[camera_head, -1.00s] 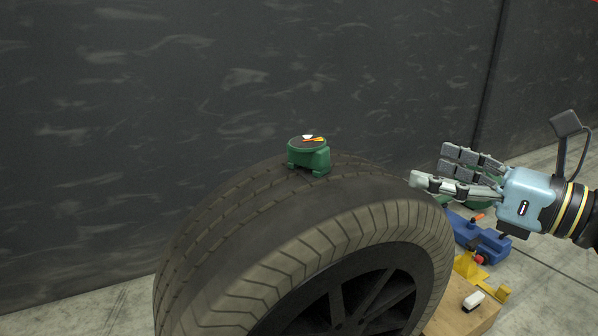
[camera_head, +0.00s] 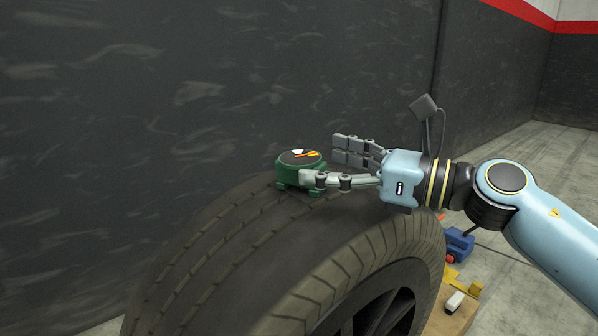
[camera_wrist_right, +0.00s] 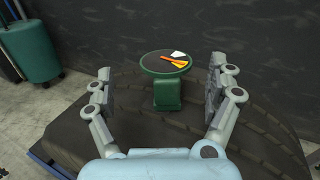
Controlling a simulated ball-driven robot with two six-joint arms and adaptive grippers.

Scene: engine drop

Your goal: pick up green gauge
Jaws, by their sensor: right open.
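The green gauge (camera_head: 299,172) stands upright on top of the tire (camera_head: 215,245). It has a round dark face with an orange needle and a white mark. My right gripper (camera_head: 322,163) is open beside the gauge, coming from the right; its near finger overlaps the gauge's lower right side in the head view. In the right wrist view the gauge (camera_wrist_right: 165,80) stands ahead, between and slightly beyond the open fingers (camera_wrist_right: 160,88), with a gap on each side. My left gripper is not in view.
A dark wall (camera_head: 200,80) rises behind the tire. To the right, a blue tool (camera_head: 459,243) and yellow parts (camera_head: 462,285) lie low beside the tire. A green cylinder (camera_wrist_right: 30,52) stands at left in the right wrist view.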

